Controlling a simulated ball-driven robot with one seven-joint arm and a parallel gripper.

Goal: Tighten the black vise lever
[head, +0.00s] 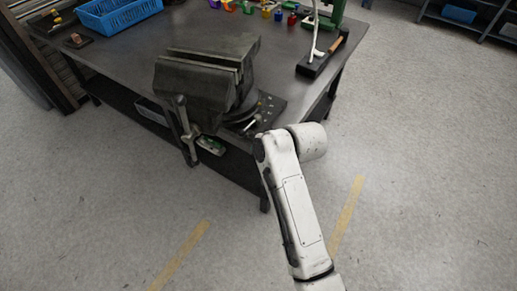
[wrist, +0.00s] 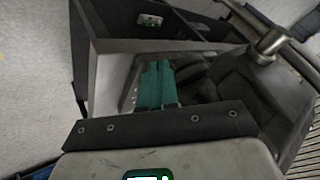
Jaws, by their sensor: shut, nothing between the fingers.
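The dark vise (head: 205,80) is mounted at the near corner of the bench. Its lever (head: 184,120) is a bar hanging nearly upright, slightly tilted, at the vise's front left. In the wrist view, a bar with a round metal hub, apparently the lever (wrist: 296,52), crosses the upper right. My gripper (wrist: 155,65) shows there with its teal fingers side by side, shut and empty. The fingertips are left of the hub and apart from it. In the head view I cannot make out my gripper; my white arm reaches up to the right of the vise.
The floor in front is clear.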

